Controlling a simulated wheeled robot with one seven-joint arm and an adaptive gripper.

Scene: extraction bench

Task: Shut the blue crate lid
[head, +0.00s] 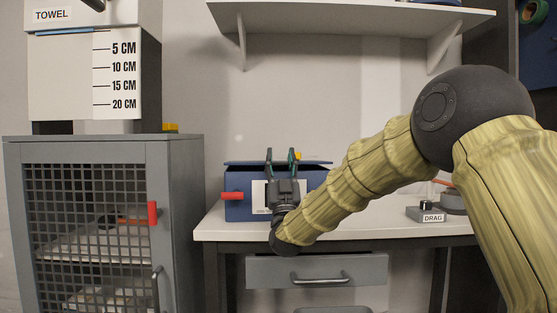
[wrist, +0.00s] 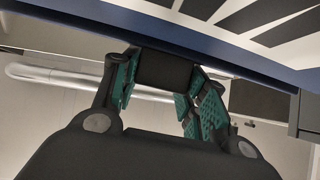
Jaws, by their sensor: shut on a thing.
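The blue crate (head: 240,210) stands on the bench with a pale label on its front. Its blue lid (head: 240,163) shows nearly edge-on along the top; I cannot tell whether a small gap is left under it. My gripper (head: 283,160) is in front of the crate, fingers pointing up, hiding part of its front and lid edge. In the wrist view my gripper (wrist: 165,95) has its green pads closed on a dark block (wrist: 165,68), which meets a blue edge (wrist: 215,57) with black-and-white stripes above. The block looks like a tab on the lid.
A red handle (head: 232,196) juts from the crate's left side. A grey mesh cabinet (head: 186,180) stands left of the bench. A shelf (head: 350,18) hangs above. A DRAG control box (head: 426,214) sits at right on the bench top (head: 370,224); a grey drawer (head: 265,272) is below.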

